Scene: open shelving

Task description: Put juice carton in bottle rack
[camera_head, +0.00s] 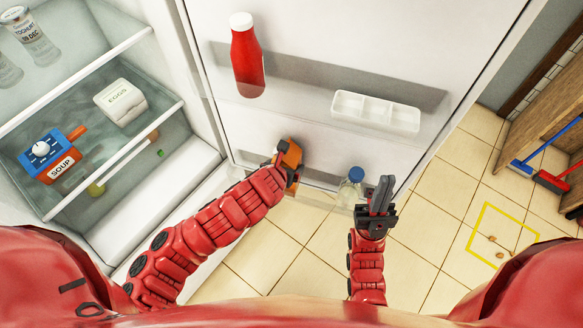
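The juice carton (291,158) is orange with a dark top edge and is at the lower part of the open fridge door. My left gripper (283,163) is around it and appears shut on it, though my own arm partly hides the hold. The bottle rack (322,186) is the low shelf along the bottom of the door. The carton is at its left part, and I cannot tell whether it touches the rack's floor. My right gripper (381,193) is empty, its fingers together, just right of a clear bottle.
The clear blue-capped bottle (351,188) stands in the rack's right part. A red bottle (247,62) and a white divided tray (376,111) are higher on the door. Fridge shelves at left hold a soup box (61,168) and an egg box (121,102).

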